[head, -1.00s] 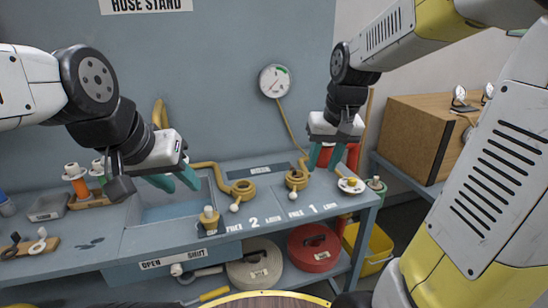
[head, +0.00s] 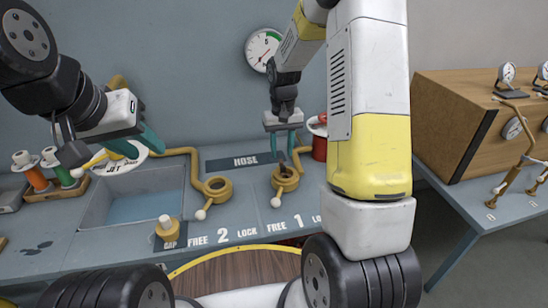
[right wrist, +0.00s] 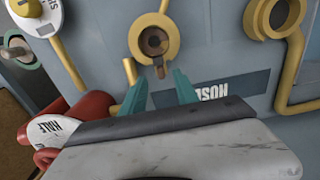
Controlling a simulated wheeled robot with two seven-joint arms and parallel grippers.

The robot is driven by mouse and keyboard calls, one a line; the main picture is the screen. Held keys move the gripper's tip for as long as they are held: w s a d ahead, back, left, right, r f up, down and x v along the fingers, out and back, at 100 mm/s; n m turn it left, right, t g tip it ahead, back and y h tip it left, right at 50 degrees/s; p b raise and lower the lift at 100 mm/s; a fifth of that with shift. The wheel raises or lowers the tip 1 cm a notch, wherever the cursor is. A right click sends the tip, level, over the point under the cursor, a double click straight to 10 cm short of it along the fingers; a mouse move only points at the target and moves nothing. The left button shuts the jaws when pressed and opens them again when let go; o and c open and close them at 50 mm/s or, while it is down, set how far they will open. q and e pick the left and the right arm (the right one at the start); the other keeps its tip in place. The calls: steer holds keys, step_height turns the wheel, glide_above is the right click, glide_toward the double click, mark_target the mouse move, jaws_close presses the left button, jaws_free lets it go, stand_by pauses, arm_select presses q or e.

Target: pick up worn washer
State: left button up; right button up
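A dark brown ring with a small tab, probably the worn washer (right wrist: 155,42), sits inside the brass coupling (right wrist: 172,36) in the right wrist view. In the head view the brown piece (head: 284,170) stands up from the coupling at station 1. My right gripper (head: 283,146) is above that coupling, pointing down. Its teal fingers are apart in the right wrist view (right wrist: 159,78), with the tab just beyond and between their tips. My left gripper (head: 138,148) is open, at the upper left near a white dial marked JET (head: 128,163).
A second brass coupling (head: 217,188) is at station 2. A cap (head: 167,232) stands by the recessed basin (head: 140,205). A red fitting with a dial marked HALF (right wrist: 55,130) is close beside my right gripper. A wooden cabinet (head: 455,125) stands at right.

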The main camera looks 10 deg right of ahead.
mark_target(281, 161)
step_height(281, 161, down, 4)
steer(key=shift+w+f, duration=0.1)
jaws_close()
stand_by(0.5)
